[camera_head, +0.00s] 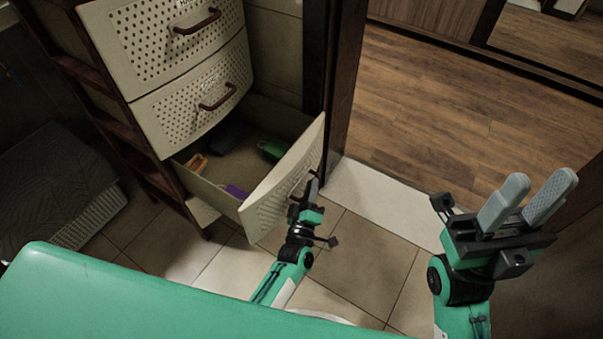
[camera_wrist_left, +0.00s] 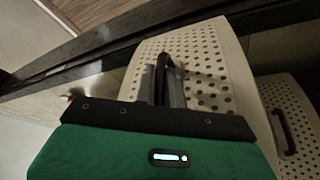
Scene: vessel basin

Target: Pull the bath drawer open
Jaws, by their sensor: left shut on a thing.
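The bottom bath drawer (camera_head: 262,210) of a cream perforated drawer unit stands pulled out, and its inside shows. Its front also fills the middle of the left wrist view (camera_wrist_left: 205,65). My left gripper (camera_head: 309,187) is at this front, shut on the drawer's brown handle, which shows between its fingers in the left wrist view (camera_wrist_left: 164,78). The head view shows little of that handle behind the gripper. My right gripper (camera_head: 526,203) is away to the right, its two grey fingers apart and empty.
Two upper drawers, the top one (camera_head: 150,45) and the middle one (camera_head: 178,112), are closed. Small items, among them a green one (camera_head: 270,150) and a purple one (camera_head: 236,191), lie inside the open drawer. A dark door frame (camera_head: 343,90) stands close to its right. Tiled floor (camera_head: 365,255) is clear in front.

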